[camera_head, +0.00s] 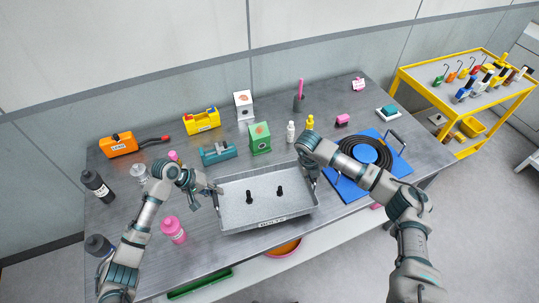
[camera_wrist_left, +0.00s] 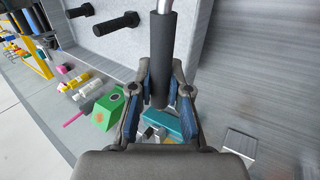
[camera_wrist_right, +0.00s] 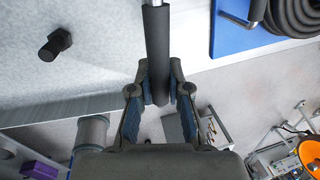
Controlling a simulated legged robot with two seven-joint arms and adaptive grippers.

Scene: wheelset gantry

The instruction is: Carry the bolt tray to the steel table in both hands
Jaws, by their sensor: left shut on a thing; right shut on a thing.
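The bolt tray (camera_head: 235,187) is a shallow grey tray labelled BOLTS on its front wall. In the head view it is over the steel table (camera_head: 340,100), near the front edge; I cannot tell whether it touches the top. It looks about level. My left gripper (camera_head: 214,190) is shut on the black handle grip (camera_wrist_left: 163,50) at the tray's left end. My right gripper (camera_head: 311,176) is shut on the black handle grip (camera_wrist_right: 157,45) at its right end.
Behind the tray stand a teal vice-like block (camera_head: 218,153), a green box (camera_head: 260,138) and a white bottle (camera_head: 290,132). A pink bottle (camera_head: 173,230) is close on the left. A blue board (camera_head: 350,187) with a black coil lies right. A yellow trolley (camera_head: 440,100) stands beyond.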

